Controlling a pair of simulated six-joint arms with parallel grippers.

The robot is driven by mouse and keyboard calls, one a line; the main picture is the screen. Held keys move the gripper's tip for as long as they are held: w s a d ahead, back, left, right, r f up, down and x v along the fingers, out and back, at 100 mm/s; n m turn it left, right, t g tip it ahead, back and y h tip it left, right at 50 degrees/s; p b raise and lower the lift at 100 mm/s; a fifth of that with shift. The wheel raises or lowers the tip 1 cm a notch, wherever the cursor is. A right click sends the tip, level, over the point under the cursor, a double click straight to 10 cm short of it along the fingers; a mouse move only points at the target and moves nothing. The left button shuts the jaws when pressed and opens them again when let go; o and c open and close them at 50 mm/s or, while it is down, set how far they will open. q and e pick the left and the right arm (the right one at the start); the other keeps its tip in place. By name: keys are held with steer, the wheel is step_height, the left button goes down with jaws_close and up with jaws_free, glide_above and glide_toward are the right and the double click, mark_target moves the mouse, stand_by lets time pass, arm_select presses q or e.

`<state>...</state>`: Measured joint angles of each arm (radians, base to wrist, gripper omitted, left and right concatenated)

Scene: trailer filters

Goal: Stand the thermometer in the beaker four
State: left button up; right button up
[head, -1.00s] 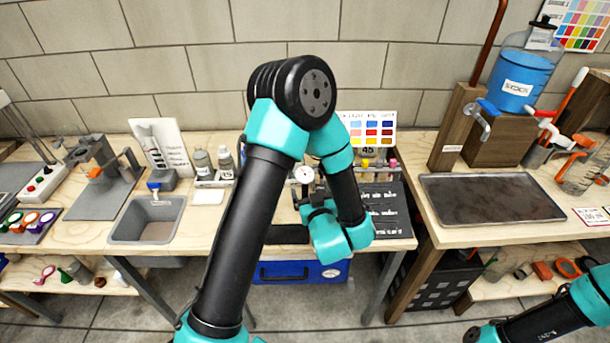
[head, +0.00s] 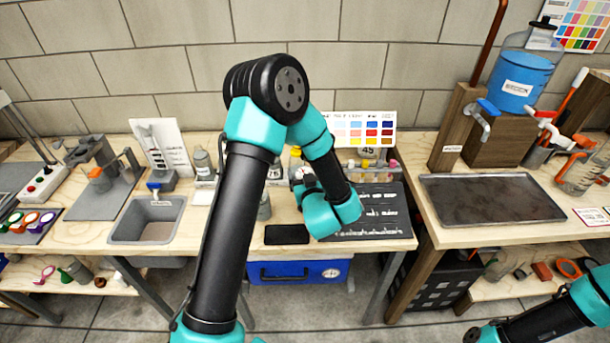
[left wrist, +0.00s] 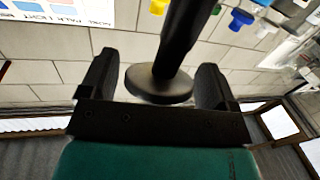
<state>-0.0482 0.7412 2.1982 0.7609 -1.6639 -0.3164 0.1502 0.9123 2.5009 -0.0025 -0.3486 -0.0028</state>
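A round white dial (head: 302,173), which looks like the thermometer's head, shows behind my left arm on the middle bench. In the left wrist view a dark disc with a thick black stem (left wrist: 183,40) stands between the two fingers of my left gripper (left wrist: 156,80). The fingers are apart, and I see no clear contact with it. In the head view my own arm hides the fingertips. A grey cylindrical vessel (head: 265,207) stands just right of my left forearm, partly hidden. I cannot tell which vessel is beaker four. My right gripper is out of view.
A dark board with writing (head: 375,212) and a black slab (head: 287,235) lie on the middle bench. A colour card (head: 365,130) and coloured-top tubes stand behind. A grey sink (head: 148,219) is left; a dark tray (head: 490,198) is on the right bench.

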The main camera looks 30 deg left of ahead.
arm_select(q)
steer(key=c, duration=0.8)
steer(key=shift+r, duration=0.15)
step_height(320, 180, up, 12)
steer(key=shift+r, duration=0.15)
stand_by(2.3)
stand_by(0.3)
